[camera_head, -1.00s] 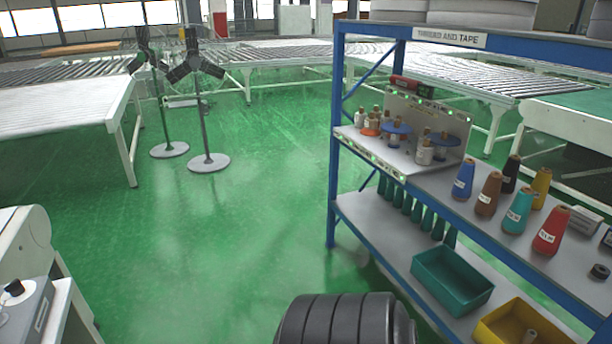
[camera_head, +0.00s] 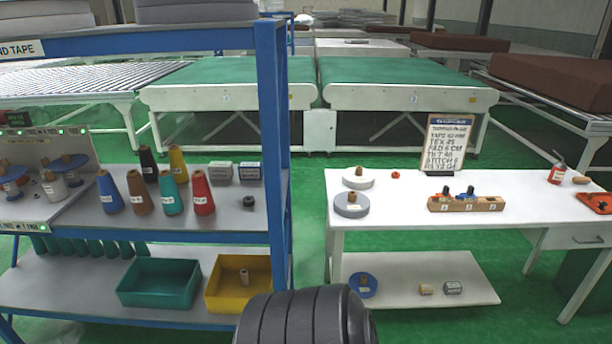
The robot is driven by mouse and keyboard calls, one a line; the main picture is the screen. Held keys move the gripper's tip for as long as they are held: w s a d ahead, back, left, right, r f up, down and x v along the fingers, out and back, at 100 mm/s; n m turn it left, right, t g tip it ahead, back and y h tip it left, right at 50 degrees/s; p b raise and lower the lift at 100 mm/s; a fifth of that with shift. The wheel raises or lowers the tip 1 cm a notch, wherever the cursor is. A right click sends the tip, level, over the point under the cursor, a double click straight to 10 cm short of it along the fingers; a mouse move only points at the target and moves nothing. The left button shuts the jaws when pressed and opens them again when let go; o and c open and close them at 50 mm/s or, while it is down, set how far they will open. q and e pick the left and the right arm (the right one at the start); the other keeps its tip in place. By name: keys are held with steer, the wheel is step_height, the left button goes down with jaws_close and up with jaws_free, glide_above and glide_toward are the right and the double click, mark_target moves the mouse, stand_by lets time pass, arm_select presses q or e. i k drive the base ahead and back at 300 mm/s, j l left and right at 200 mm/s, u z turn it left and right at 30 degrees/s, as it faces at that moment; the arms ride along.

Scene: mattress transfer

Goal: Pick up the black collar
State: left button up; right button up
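A small black ring-shaped piece, which looks like the black collar (camera_head: 249,202), lies on the grey upper shelf of the blue rack (camera_head: 280,150). It sits near the right end of that shelf, right of the red thread cone (camera_head: 202,193) and in front of two small grey boxes (camera_head: 249,171). It stands apart from the things around it. Neither of my grippers is in view, so nothing shows of what they hold.
Several thread cones stand left of the collar. A teal bin (camera_head: 160,284) and a yellow bin (camera_head: 238,309) are on the shelf below. A white table (camera_head: 400,212) with tape rolls and a wooden block (camera_head: 466,204) stands to the right. Green floor shows between rack and table.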

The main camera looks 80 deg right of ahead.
mark_target(250, 201)
steer(key=z, duration=2.2)
steer(key=i+l+u, duration=0.15)
steer(key=l+u, duration=0.15)
steer(key=u, duration=0.15)
steer(key=i+l+u, duration=0.15)
steer(key=l+u, duration=0.25)
